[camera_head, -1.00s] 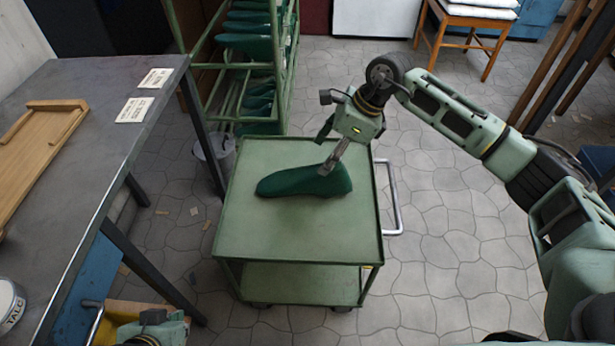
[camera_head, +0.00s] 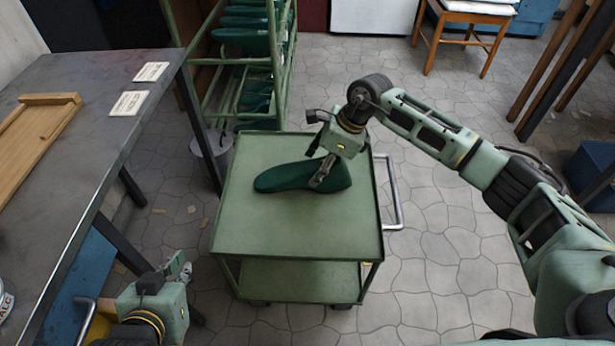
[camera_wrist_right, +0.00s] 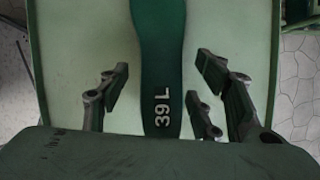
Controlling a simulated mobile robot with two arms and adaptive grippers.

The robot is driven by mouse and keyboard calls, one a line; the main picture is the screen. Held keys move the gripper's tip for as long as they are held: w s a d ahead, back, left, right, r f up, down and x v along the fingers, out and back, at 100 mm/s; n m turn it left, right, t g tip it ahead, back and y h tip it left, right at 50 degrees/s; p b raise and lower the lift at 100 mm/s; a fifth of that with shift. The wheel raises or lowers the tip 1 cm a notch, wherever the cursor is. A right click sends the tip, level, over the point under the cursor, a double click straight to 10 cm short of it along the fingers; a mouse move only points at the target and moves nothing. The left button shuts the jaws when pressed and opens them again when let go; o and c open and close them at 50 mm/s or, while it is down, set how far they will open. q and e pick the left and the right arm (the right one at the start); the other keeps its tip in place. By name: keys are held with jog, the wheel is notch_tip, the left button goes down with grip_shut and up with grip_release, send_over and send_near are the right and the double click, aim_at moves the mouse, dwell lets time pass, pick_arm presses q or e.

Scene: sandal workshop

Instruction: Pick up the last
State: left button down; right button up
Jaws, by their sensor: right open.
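The last (camera_head: 288,176) is a dark green foot form lying on the top of the green trolley (camera_head: 300,225). In the right wrist view the last (camera_wrist_right: 162,60) carries the marking "39 L". My right gripper (camera_head: 322,180) is at the right, thicker end of the last. In the right wrist view my right gripper (camera_wrist_right: 163,105) is open, with its fingers on either side of the last and gaps showing. My left gripper (camera_head: 182,268) is low at the left, beside the workbench and apart from the last; its finger opening is too small to judge.
A grey workbench (camera_head: 95,110) at the left holds a wooden tray (camera_head: 40,130) and two paper cards (camera_head: 130,103). A green rack (camera_head: 283,80) with several green lasts stands behind the trolley. A wooden chair (camera_head: 465,30) stands at the back. The floor right of the trolley is clear.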

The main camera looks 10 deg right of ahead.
jog(key=shift+c, duration=0.5)
jog(key=shift+r, duration=0.1)
jog(key=c, duration=1.2)
